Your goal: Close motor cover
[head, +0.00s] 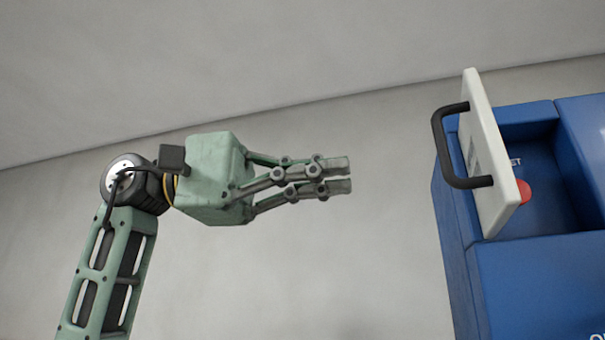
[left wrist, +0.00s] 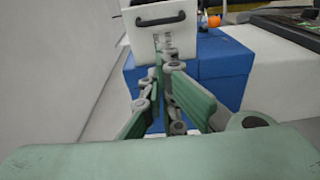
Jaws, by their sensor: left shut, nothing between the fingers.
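The motor cover (head: 486,158) is a white panel with a black bar handle (head: 440,152), standing open at the left side of a recess in the blue machine (head: 540,270). In the left wrist view the cover (left wrist: 153,38) is ahead at the top, its handle (left wrist: 160,20) facing me. My left gripper (head: 349,176) is shut and empty. In the head view it is left of the handle, with a clear gap between them, and its fingers point right toward the cover. It also shows in the left wrist view (left wrist: 166,45). My right gripper is not in view.
A red round button (head: 523,191) sits in the recess behind the cover, partly hidden by it. A plain grey wall (head: 380,260) is behind my arm. In the left wrist view a dark object (left wrist: 290,30) is at the upper right and a small orange item (left wrist: 213,20) is beside the cover.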

